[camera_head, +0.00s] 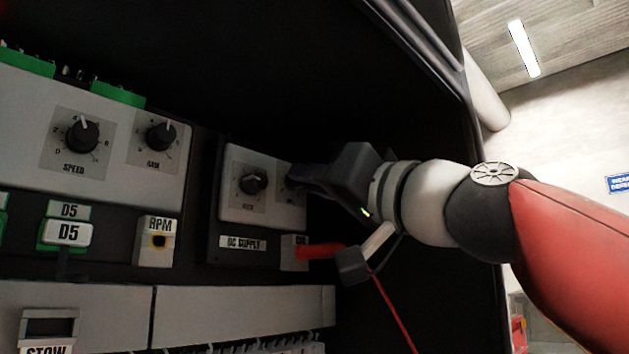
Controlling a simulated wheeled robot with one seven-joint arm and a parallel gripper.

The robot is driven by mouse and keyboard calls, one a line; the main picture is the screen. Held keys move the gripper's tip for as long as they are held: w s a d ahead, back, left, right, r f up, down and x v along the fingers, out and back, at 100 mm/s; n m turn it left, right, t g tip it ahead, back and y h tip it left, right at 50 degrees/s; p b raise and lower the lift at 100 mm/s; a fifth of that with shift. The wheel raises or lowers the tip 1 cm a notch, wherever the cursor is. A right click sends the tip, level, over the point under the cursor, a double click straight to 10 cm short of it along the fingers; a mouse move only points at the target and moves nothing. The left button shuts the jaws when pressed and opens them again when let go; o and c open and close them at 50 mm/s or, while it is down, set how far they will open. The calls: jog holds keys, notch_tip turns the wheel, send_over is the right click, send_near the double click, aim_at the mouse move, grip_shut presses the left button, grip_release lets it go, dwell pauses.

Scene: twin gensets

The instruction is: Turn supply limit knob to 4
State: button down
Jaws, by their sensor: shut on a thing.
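The DC supply panel (230,200) is a pale plate with a "DC SUPPLY" label (243,243) below it. Its left black knob (253,183) is in plain view, with its small lettering too blurred to read. My gripper (294,180) reaches in from the right and is shut at the panel's right dial, on a knob that its dark fingers almost wholly hide. I take this to be the supply limit knob, but its label, pointer and scale are covered, so its setting cannot be read.
Speed (82,136) and gain (160,136) knobs sit on a panel to the left. An RPM socket (158,241) is below. A red plug (320,250) with a hanging red cable (395,312) is under my gripper. The dark cabinet wall (440,130) stands close behind my wrist.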

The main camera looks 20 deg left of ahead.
jog(key=shift+n, duration=0.4)
jog(key=c, duration=1.3)
grip_release()
